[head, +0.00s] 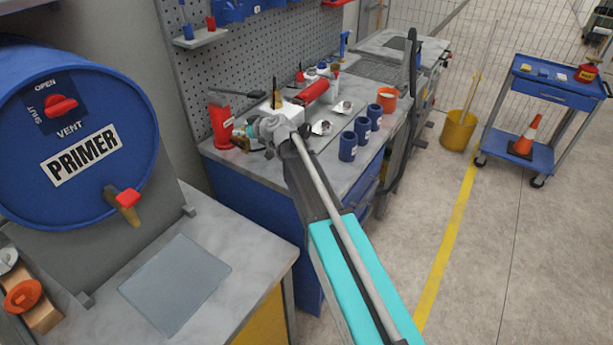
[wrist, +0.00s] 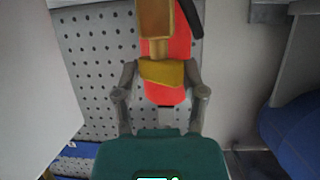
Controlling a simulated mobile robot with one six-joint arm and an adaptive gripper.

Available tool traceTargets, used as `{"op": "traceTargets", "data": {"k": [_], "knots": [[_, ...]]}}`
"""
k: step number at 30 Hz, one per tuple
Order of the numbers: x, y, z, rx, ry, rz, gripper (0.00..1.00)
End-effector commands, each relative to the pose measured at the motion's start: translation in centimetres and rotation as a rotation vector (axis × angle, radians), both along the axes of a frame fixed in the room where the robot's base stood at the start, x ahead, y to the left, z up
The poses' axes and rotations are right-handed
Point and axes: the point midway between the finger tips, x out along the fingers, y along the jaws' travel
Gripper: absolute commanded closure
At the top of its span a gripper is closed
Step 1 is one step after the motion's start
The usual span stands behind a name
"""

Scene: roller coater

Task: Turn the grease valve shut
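A red grease pump (head: 221,122) with a dark lever stands at the near left corner of the far workbench. A yellow-brass part (head: 241,140), which looks like the grease valve, is low beside it. In the wrist view the red body (wrist: 178,45) stands in front of the pegboard, with an orange-brown block (wrist: 156,20) at its top. The yellow valve part (wrist: 162,73) spans the space between my fingertips. My gripper (head: 256,132) is at the pump, its fingers partly closed and seemingly touching both sides of the yellow part (wrist: 162,68). The exact contact is hard to see.
Blue cups (head: 348,146), a red roller (head: 313,91) and small parts crowd the bench beside my arm. A blue primer drum (head: 75,140) with a red-handled tap stands at left. A pegboard (head: 255,55) rises behind the bench. Open floor (head: 500,255) lies at right.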

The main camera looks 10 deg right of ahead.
Motion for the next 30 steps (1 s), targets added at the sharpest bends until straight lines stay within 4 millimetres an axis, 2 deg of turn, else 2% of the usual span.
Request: {"op": "traceTargets", "data": {"k": [4, 6, 30], "knots": [[0.1, -0.1, 0.1, 0.001, 0.001, 0.073, 0.49], [-1.0, -0.8, 0.7, 0.0, 0.0, 0.067, 0.49], [-8.0, -7.8, 4.8, 0.001, 0.001, 0.064, 0.49]]}}
